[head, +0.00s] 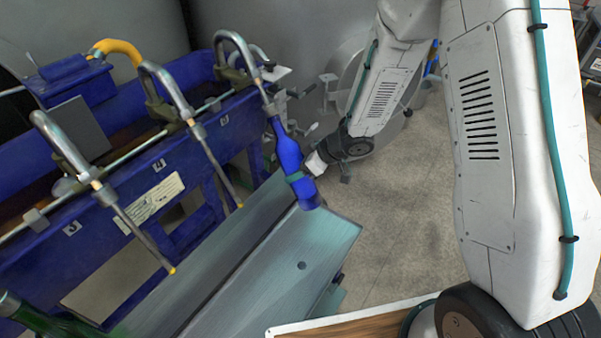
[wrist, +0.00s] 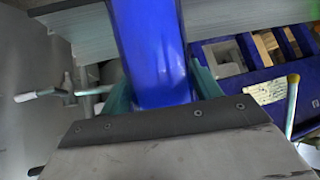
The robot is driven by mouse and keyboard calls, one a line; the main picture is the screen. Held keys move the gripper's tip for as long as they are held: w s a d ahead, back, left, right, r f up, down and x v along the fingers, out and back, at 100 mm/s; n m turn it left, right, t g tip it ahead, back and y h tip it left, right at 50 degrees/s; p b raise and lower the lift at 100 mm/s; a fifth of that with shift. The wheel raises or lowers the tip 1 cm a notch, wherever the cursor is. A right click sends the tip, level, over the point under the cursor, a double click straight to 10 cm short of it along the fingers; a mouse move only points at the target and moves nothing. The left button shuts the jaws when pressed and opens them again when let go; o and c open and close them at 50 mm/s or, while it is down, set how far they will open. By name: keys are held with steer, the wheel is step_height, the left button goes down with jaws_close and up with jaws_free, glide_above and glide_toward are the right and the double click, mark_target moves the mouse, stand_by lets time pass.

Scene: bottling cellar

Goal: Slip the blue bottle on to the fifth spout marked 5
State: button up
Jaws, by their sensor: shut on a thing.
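The blue bottle (head: 288,155) is at the right-hand spout (head: 265,92), slightly tilted in the head view, mouth up. The spout's tube runs down to the bottle's mouth and its lower end is out of sight, so the neck appears to be around it. The number 5 is not readable; plates 4 (head: 159,165) and 3 (head: 71,228) mark the spouts to its left. My gripper (head: 295,177) is shut on the bottle's lower body from the right. The wrist view shows the bottle (wrist: 152,50) between my teal fingers (wrist: 160,92).
Spout 4 (head: 215,165) and spout 3 (head: 140,235) hang bare with yellow tips. A grey metal bench (head: 265,275) lies below them. A green bottle (head: 35,318) is at the lower left. Open floor (head: 410,190) lies right of the bench.

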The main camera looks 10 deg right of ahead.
mark_target(293, 155)
steer(key=shift+w+a+r, duration=0.25)
steer(key=shift+r, duration=0.45)
steer(key=shift+w+a+r, duration=0.2)
steer(key=shift+r, duration=0.5)
steer(key=shift+w+a+r, duration=0.25)
steer(key=shift+r, duration=0.45)
steer(key=shift+w+a+f+t+y, duration=0.45)
steer(key=shift+w+a+f, duration=0.25)
steer(key=shift+f, duration=0.2)
steer(key=shift+t+y, duration=0.65)
steer(key=shift+y, duration=0.2)
steer(key=shift+w+d+x, duration=0.1)
steer(key=shift+w+x, duration=0.1)
steer(key=shift+x, duration=0.8)
steer(key=shift+w+d+x, duration=0.15)
steer(key=shift+w+x, duration=0.05)
steer(key=shift+x, duration=0.8)
steer(key=shift+s+d+f, duration=0.1)
steer(key=shift+f, duration=0.85)
steer(key=o, duration=1.5)
steer(key=shift+s, duration=0.1)
